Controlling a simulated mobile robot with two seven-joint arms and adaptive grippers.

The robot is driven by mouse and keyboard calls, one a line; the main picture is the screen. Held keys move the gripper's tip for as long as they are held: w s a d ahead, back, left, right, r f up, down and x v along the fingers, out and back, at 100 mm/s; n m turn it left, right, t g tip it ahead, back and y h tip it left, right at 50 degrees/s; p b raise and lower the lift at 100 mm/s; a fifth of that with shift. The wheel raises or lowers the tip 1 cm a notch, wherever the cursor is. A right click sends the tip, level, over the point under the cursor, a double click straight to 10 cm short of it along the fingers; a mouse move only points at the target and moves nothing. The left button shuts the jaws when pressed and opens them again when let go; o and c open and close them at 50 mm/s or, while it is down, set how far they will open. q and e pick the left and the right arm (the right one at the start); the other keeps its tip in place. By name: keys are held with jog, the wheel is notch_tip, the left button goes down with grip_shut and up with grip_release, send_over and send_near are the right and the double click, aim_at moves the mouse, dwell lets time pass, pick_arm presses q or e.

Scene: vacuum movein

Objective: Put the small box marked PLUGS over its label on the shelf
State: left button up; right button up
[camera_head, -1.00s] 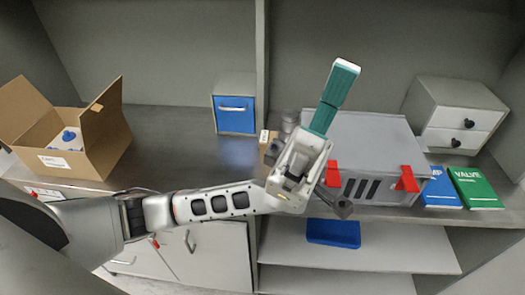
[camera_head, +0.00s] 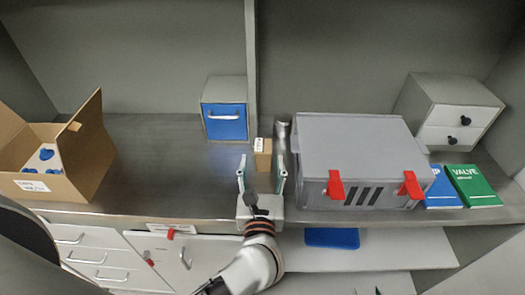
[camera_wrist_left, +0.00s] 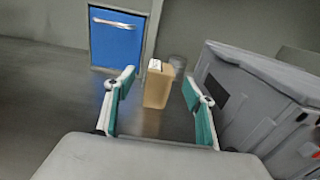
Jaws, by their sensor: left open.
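A small brown box (camera_head: 263,161) with a white label on it stands on the counter, left of a big grey case. I cannot read its print. It also shows in the left wrist view (camera_wrist_left: 157,91). My left gripper (camera_head: 262,172) is open, with its teal-padded fingers pointing at the box. In the left wrist view the box appears between the open fingertips (camera_wrist_left: 159,80), with a gap on each side and no visible contact. My right gripper is not in view. A white strip label (camera_head: 170,228) is on the counter's front edge; its print is unreadable.
The grey case (camera_head: 360,145) with red latches is close on the right, beside a grey cylinder (camera_head: 282,128). A blue-fronted cabinet (camera_head: 225,120) stands behind left. An open carton (camera_head: 85,165) is far left. Books (camera_head: 472,187) and a drawer unit (camera_head: 455,112) are right. Lower shelves (camera_head: 395,247) hold a blue tray (camera_head: 332,238).

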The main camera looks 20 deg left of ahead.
aim_at(263, 146)
pick_arm(q)
jog(key=shift+w+a+r, duration=0.1)
jog(key=shift+w+r, duration=0.05)
jog(key=shift+w, duration=0.25)
jog(key=shift+w+r, duration=0.15)
jog(key=shift+w, duration=0.05)
jog(key=p+x, duration=0.1)
jog(key=x, duration=0.3)
jog(key=shift+w, duration=0.25)
jog(key=shift+w+a, duration=0.2)
jog(key=shift+w, duration=0.35)
jog(key=c, duration=1.4)
jog(key=shift+c, duration=0.4)
